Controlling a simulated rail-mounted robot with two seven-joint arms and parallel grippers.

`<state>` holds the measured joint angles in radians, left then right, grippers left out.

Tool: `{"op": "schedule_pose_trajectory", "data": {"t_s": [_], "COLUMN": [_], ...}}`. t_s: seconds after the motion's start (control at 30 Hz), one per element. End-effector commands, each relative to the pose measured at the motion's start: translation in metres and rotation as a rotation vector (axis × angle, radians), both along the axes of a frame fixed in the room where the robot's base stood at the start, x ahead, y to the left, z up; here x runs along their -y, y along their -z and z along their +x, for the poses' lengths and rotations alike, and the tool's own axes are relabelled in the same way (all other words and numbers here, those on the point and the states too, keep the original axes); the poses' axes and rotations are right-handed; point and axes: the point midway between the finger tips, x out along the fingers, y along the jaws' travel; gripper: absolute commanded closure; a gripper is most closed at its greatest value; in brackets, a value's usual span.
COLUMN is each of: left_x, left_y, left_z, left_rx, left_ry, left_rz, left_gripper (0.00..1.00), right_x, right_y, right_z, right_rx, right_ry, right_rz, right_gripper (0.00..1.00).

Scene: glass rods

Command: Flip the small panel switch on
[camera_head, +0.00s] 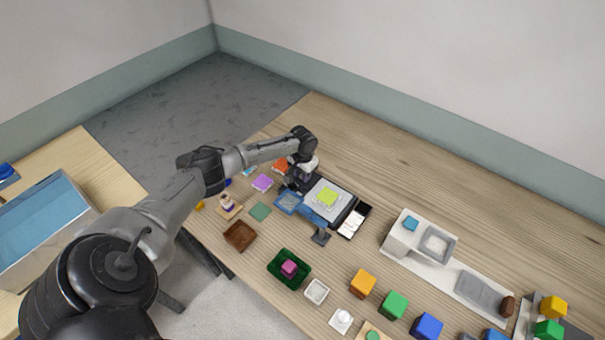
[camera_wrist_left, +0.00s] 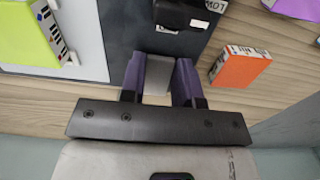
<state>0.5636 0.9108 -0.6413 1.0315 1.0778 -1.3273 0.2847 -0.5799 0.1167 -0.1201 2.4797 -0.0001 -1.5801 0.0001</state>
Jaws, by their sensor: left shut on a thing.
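My left gripper (camera_head: 296,180) is over the dark panel (camera_head: 310,184) at the left end of the grey device with a yellow-green block. In the left wrist view, my left gripper (camera_wrist_left: 158,72) has its purple-padded fingers on both sides of a light grey piece (camera_wrist_left: 157,90) at the dark panel's edge. I cannot tell whether this piece is the panel switch. A black box-shaped part (camera_wrist_left: 180,14) with a partly cut-off white label sits on the dark panel beyond the fingers. The gripper hides part of the panel in the head view. My right gripper is not in view.
An orange block (camera_wrist_left: 240,66) lies right of the fingers in the wrist view. The yellow-green block (camera_head: 327,196) sits on the grey device. A purple block (camera_head: 262,183), a green pad (camera_head: 260,211) and a brown tray (camera_head: 240,235) are nearby. The table behind the device is clear.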

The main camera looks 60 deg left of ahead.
Motion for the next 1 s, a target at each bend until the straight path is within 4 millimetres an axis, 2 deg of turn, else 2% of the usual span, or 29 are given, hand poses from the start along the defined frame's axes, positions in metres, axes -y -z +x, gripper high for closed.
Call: {"op": "schedule_pose_trajectory", "data": {"t_s": [0.03, 0.17, 0.4, 0.73, 1.0], "left_x": [0.0, 0.0, -0.001, -0.003, -0.003], "left_y": [0.0, 0.0, 0.0, 0.0, -0.003], "left_z": [0.0, 0.0, 0.004, 0.008, 0.007], "left_rx": [0.0, 0.0, -0.082, -0.275, -0.308], "left_ry": [0.0, 0.0, -0.005, -0.003, -0.001], "left_rz": [0.0, 0.0, -0.034, -0.109, -0.121], "left_gripper": [0.83, 0.94, 0.94, 0.94, 0.94], "right_x": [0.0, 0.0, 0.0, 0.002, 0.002], "right_y": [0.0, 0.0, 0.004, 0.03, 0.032], "right_z": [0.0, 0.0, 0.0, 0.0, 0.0], "right_rx": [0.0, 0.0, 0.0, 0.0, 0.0], "right_ry": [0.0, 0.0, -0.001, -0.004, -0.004], "right_rz": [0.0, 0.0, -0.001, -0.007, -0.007], "right_gripper": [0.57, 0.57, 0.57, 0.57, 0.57]}}
